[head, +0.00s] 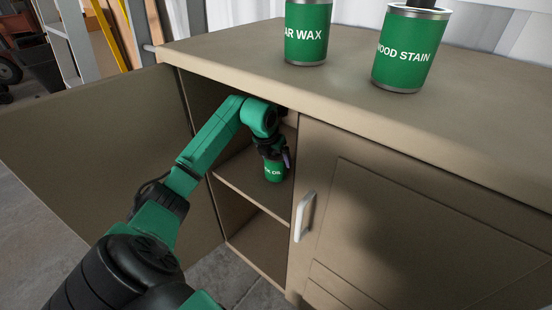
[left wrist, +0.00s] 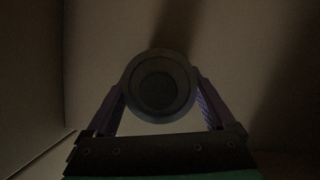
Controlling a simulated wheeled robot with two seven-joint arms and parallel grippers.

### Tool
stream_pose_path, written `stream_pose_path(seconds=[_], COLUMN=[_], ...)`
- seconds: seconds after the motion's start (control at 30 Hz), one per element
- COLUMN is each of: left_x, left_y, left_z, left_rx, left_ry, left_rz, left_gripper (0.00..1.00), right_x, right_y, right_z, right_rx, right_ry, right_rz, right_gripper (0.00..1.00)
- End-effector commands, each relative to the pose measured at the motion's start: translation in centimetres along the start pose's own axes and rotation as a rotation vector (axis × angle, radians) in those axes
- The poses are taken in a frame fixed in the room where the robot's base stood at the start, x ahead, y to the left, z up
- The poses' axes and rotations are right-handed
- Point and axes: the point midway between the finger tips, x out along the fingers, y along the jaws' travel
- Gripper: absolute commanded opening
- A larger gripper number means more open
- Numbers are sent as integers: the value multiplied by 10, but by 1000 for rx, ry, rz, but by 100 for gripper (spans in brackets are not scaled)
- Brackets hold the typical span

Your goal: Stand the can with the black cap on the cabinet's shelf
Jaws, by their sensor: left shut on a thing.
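A green can (head: 274,171) with partly hidden white lettering is inside the open cabinet, at the level of its middle shelf (head: 246,183). My left gripper (head: 276,152) reaches in through the opening and is shut on the can's upper part. In the left wrist view I look down on the can's round dark top (left wrist: 158,88) between the two fingers of the gripper (left wrist: 160,105). The can looks upright. Whether its base touches the shelf I cannot tell. My right gripper is not in view.
The cabinet's left door (head: 95,165) stands open; the right door (head: 420,230) with a white handle (head: 304,216) is closed. On the cabinet top (head: 230,45) stand a green car wax can (head: 306,35) and a wood stain can (head: 408,50). A lower compartment (head: 258,238) looks empty.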

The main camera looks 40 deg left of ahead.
Motion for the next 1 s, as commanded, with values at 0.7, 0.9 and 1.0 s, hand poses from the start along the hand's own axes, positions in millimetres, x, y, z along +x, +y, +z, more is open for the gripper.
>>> stream_pose_path(seconds=[0.7,0.9,1.0], left_x=[-53,-63,-69], left_y=[2,1,1], left_z=[-7,-37,-51], left_rx=[1,1,1], left_ry=[4,3,3], left_rz=[5,3,2], left_gripper=[100,100,100], right_x=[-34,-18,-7], right_y=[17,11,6], right_z=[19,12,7], right_rx=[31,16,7], right_ry=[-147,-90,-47], right_rz=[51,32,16], right_gripper=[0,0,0])
